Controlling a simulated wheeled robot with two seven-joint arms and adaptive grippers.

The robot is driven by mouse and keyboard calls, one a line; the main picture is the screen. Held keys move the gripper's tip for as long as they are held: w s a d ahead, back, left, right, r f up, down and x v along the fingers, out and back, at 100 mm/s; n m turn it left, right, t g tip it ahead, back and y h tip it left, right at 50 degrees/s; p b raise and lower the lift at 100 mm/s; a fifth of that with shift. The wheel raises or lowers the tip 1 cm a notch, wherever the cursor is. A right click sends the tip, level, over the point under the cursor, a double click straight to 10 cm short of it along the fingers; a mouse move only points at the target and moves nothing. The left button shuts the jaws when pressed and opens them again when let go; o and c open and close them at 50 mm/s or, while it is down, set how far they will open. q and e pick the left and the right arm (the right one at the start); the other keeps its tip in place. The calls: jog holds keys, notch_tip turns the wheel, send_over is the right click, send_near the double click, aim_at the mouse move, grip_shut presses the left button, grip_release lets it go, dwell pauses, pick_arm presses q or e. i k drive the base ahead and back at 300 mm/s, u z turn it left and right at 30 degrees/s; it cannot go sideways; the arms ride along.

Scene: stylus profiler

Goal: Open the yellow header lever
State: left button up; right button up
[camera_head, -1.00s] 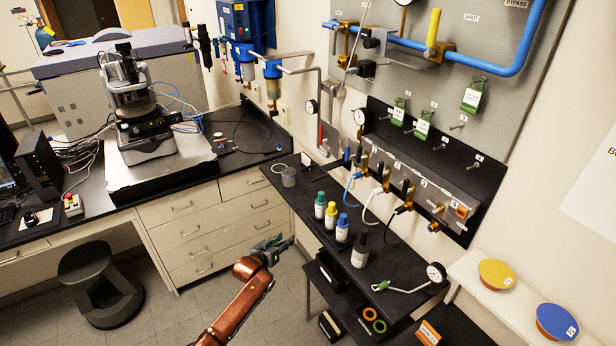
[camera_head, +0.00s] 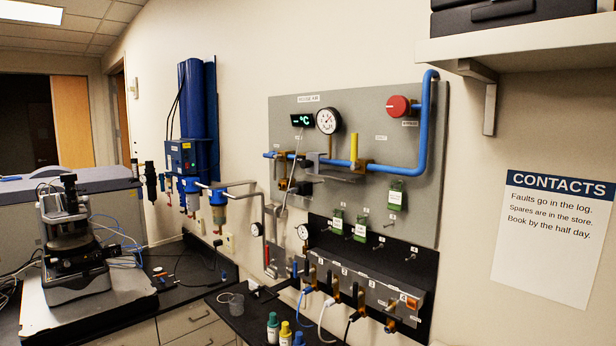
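The yellow lever (camera_head: 354,147) stands upright on a brass valve body (camera_head: 357,165) on the blue header pipe (camera_head: 425,120). The pipe runs across the grey wall panel (camera_head: 290,106) and bends up at the right. A label sits just right of the lever, too small to read. Neither of my grippers shows in the head view now, so nothing of mine is seen touching the lever.
A red knob (camera_head: 398,105) and a round gauge (camera_head: 328,121) are on the panel. Green tags (camera_head: 395,198) hang below the pipe. The black manifold board (camera_head: 420,259) sits lower, above a bench with several bottles. A shelf (camera_head: 540,45) juts out at upper right.

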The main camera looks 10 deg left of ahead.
aim_at(354, 136)
jog(key=u, duration=0.25)
jog(key=k, duration=0.4)
jog(key=u, duration=0.95)
jog(key=i, duration=0.8)
jog(key=z, duration=0.55)
jog(key=i, duration=0.65)
jog(key=z, duration=0.75)
